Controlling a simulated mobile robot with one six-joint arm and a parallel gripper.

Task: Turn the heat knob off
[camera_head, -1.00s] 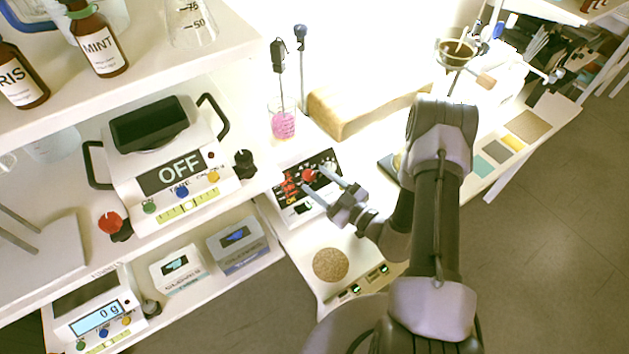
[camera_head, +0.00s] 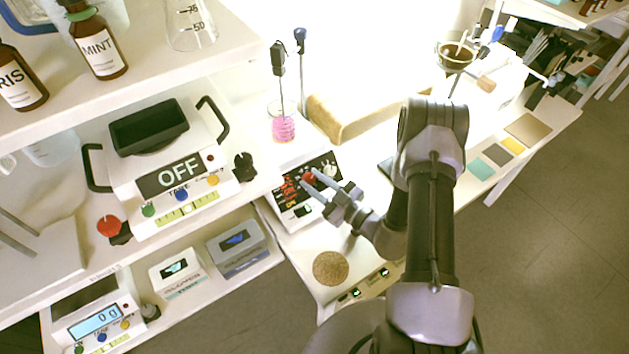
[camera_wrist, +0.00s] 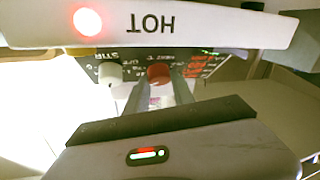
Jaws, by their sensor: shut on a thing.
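The hot plate's control panel (camera_head: 290,205) is dark on a white body, at the middle of the head view. The red heat knob (camera_head: 309,178) sits on it, and it also shows in the wrist view (camera_wrist: 158,72) under the word HEAT. My gripper (camera_head: 311,180) reaches in from the lower right, with one finger on each side of the red knob, shut on it. In the wrist view my gripper (camera_wrist: 160,85) has its fingers around the knob, partly hiding it. A red lamp (camera_wrist: 88,20) glows beside the word HOT. The knob's pointer angle cannot be read.
The pale stir knob (camera_wrist: 110,72) is close beside the red knob. A balance reading OFF (camera_head: 178,172) is to the left. A round cork mat (camera_head: 331,268) lies in front.

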